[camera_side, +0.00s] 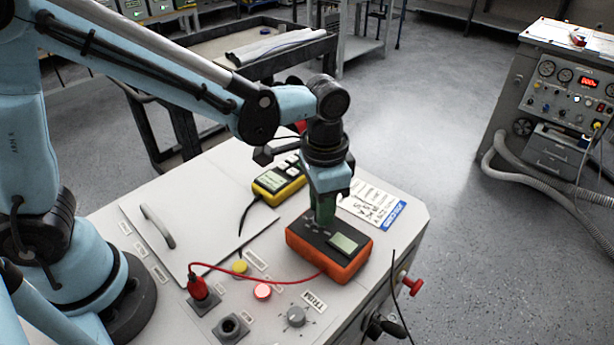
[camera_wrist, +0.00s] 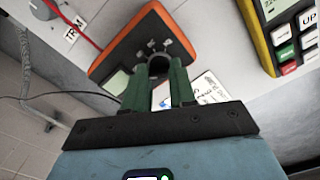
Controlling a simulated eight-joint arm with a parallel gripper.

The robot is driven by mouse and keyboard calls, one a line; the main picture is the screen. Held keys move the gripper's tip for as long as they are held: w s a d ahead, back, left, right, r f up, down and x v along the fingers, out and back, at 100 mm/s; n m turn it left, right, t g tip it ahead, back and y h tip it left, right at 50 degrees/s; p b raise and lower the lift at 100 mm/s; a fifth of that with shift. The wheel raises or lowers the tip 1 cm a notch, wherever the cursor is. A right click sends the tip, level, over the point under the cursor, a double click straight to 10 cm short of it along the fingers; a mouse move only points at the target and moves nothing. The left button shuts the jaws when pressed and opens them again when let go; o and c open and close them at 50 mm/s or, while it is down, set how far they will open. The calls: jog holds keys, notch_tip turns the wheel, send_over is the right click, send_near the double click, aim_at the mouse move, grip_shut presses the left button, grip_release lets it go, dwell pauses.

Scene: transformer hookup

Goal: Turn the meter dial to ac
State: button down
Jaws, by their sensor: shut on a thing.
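The orange-and-black meter (camera_side: 352,263) lies on the light panel top, its small grey-green screen facing up. My gripper (camera_side: 322,222) points down onto the meter's far-left part. In the wrist view the meter (camera_wrist: 110,55) shows beyond the two green fingers of my gripper (camera_wrist: 158,75). The fingers are shut on the dark round dial (camera_wrist: 158,66) between their tips. The mark that the dial points to cannot be read.
A paper label (camera_side: 366,203) lies to the right.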

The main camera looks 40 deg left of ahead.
jog(key=shift+m, duration=0.3)
jog(key=m, duration=0.3)
jog(key=shift+m, duration=2)
jog(key=c, duration=0.9)
grip_release()
notch_tip(320, 180, up, 12)
jog(key=shift+r, duration=0.1)
